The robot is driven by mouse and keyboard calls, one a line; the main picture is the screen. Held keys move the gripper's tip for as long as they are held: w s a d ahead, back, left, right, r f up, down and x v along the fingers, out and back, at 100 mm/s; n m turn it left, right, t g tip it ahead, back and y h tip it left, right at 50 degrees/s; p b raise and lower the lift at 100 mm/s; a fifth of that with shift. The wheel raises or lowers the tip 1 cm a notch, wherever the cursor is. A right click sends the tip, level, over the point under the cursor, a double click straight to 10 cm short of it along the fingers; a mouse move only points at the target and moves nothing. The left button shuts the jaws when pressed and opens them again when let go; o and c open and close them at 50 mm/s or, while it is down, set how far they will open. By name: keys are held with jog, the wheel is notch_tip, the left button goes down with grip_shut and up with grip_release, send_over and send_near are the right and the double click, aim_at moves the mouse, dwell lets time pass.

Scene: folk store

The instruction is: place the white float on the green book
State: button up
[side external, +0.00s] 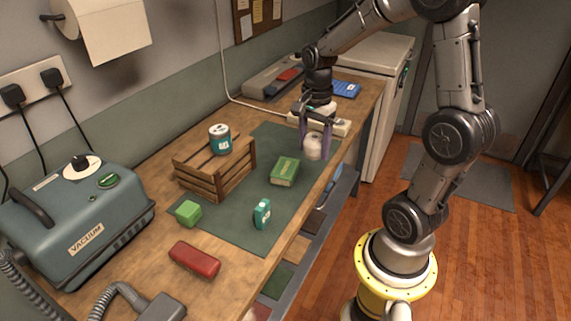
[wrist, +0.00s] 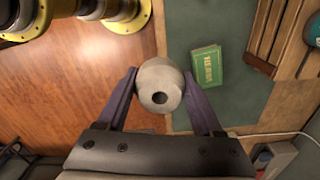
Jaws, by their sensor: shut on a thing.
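The white float (side external: 313,147) is a pale rounded piece; in the wrist view (wrist: 160,84) it shows a dark hole in its near end. My gripper (side external: 315,143) is shut on it, with one purple finger on each side. The fingers also show in the wrist view (wrist: 162,88). The green book (side external: 285,171) lies flat on the dark green mat, apart from the float and to its left in the side view. In the wrist view the book (wrist: 206,67) lies to the right of the float. The top of the book is bare.
A wooden crate (side external: 196,179) with a teal and white can (side external: 219,139) on it stands left of the book. A teal bottle (side external: 262,214), a green block (side external: 188,213) and a red box (side external: 194,260) are nearer the camera. The mat (side external: 234,215) has free room around the book.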

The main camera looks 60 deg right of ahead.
jog(key=w+d+f, duration=0.4)
jog(key=w, duration=0.3)
send_over(285, 168)
jog(key=s, duration=0.1)
jog(key=f, duration=0.4)
jog(key=shift+a+f, duration=0.2)
jog(key=shift+w+d+f, duration=0.25)
jog(key=shift+w+f, duration=0.2)
jog(key=shift+f, duration=1.65)
jog(key=shift+f, duration=0.15)
jog(key=o, duration=1.4)
jog(key=shift+c, duration=0.2)
